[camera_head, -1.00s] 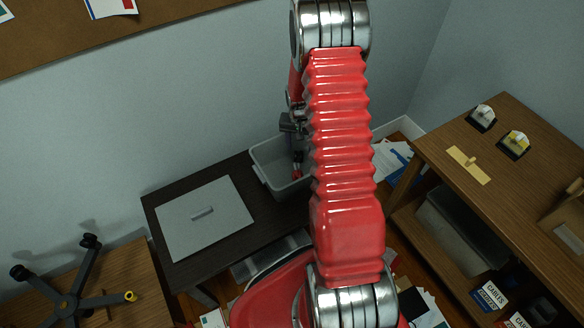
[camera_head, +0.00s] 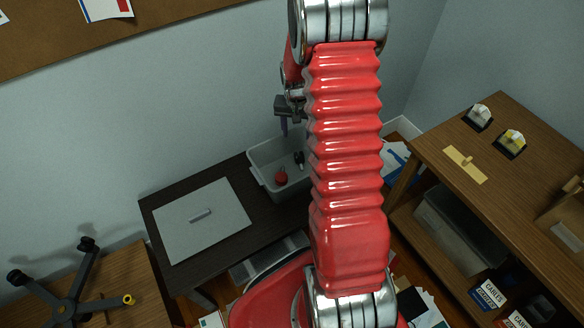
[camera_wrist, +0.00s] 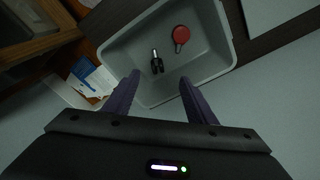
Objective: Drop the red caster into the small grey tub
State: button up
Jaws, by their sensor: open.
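The red caster (camera_head: 281,177) lies inside the small grey tub (camera_head: 262,177) on the dark table. In the wrist view the red caster (camera_wrist: 181,34) rests on the floor of the grey tub (camera_wrist: 216,55), beside a black caster-like piece (camera_wrist: 157,63). My gripper (camera_head: 285,128) is above the tub, partly hidden behind my red arm. In the wrist view my gripper (camera_wrist: 158,84) has its two fingers spread wide with nothing between them.
A flat grey lid (camera_head: 203,222) with a handle lies on the dark table left of the tub. A black caster base (camera_head: 72,290) stands on the wooden table at lower left. A wooden shelf unit (camera_head: 480,150) stands at right.

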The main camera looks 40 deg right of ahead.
jog(key=r, duration=0.4)
jog(key=shift+s+a+r, duration=0.2)
jog(key=shift+r, duration=0.15)
jog(key=shift+s, duration=0.1)
dwell(0.6)
jog(key=s+a+r+n+t, duration=0.2)
jog(key=s+a+r+n, duration=0.2)
jog(key=s+a+r, duration=0.6)
jog(key=s+a+r+n+t+y, duration=0.1)
jog(key=s+a+r+n, duration=0.3)
jog(key=s+a+r, duration=0.7)
jog(key=a+r+t, duration=0.1)
jog(key=a+r, duration=0.2)
jog(key=a, duration=0.1)
jog(key=shift+s+a+r+n+t, duration=0.15)
jog(key=shift+a+r+n+t, duration=0.15)
jog(key=shift+r+n, duration=0.1)
dwell(2.0)
